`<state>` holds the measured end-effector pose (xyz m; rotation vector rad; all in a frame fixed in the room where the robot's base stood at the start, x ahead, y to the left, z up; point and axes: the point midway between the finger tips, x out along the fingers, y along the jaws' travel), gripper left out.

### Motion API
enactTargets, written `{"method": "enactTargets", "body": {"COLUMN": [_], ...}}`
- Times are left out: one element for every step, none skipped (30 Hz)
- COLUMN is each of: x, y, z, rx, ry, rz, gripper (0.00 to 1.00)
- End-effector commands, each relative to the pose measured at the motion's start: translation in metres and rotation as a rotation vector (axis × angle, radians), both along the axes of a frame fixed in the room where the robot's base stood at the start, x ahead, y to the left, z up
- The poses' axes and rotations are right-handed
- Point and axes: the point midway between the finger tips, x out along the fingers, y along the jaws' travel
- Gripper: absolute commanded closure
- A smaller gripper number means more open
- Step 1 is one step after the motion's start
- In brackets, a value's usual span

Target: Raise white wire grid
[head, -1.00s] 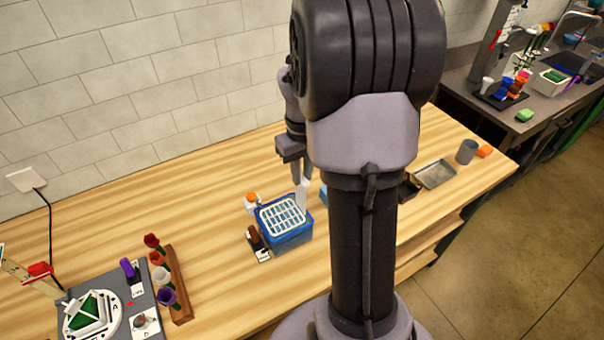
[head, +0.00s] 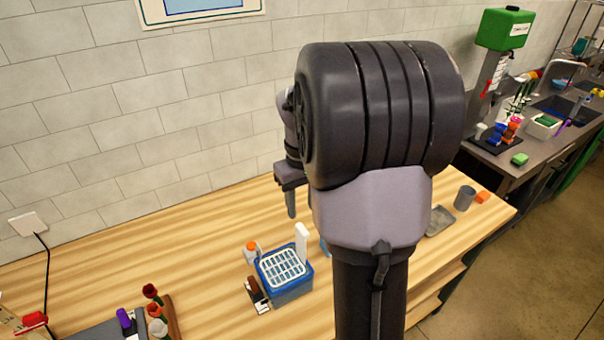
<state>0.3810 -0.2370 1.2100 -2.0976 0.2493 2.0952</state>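The white wire grid (head: 283,268) lies flat across the top of a blue box (head: 292,290) on the wooden bench. A white upright tab (head: 302,243) stands at the grid's far right corner. My gripper (head: 291,205) is above and behind the box, pointing down, apart from the tab in the picture. One finger shows clearly. My arm's large dark joint hides the rest, so I cannot tell its opening. I see nothing held in the visible part.
A white bottle with an orange cap (head: 252,252) stands behind the box's left side. A brown-handled item (head: 256,292) is at its left. Flowers in a wooden rack (head: 173,318) are at lower left. A grey tray (head: 440,221) and cup (head: 465,197) are at right.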

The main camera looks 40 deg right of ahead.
Motion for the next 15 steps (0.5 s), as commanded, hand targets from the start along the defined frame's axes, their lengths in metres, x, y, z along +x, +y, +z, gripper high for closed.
{"method": "enactTargets", "body": {"x": [0.001, 0.001, 0.001, 0.001, 0.001, 0.001, 0.001, 0.0, 0.0, 0.0, 0.0, 0.0, 0.0, 0.0, 0.0], "y": [-0.001, -0.001, -0.001, 0.0, -0.001, 0.0, 0.0, 0.0, 0.0, 0.0, 0.0, 0.0, 0.0, 0.0, 0.0], "z": [0.022, 0.032, 0.045, 0.054, 0.063, 0.072, 0.079, 0.085, 0.091, 0.095, 0.098, 0.101, 0.103, 0.103, 0.104], "rx": [-0.003, -0.003, -0.003, -0.002, -0.003, -0.002, -0.002, -0.002, -0.001, -0.001, -0.001, -0.001, 0.0, 0.0, 0.001], "ry": [-0.004, -0.003, -0.004, -0.004, -0.003, -0.003, -0.003, -0.003, -0.002, -0.002, -0.002, -0.001, -0.001, 0.0, 0.0], "rz": [0.0, 0.001, 0.0, -0.001, 0.0, 0.0, -0.001, -0.001, 0.001, 0.001, 0.001, 0.001, 0.0, 0.0, 0.0], "gripper": [0.6, 0.6, 0.6, 0.6, 0.6, 0.6, 0.6, 0.6, 0.6, 0.6, 0.6, 0.6, 0.6, 0.6, 0.6]}}
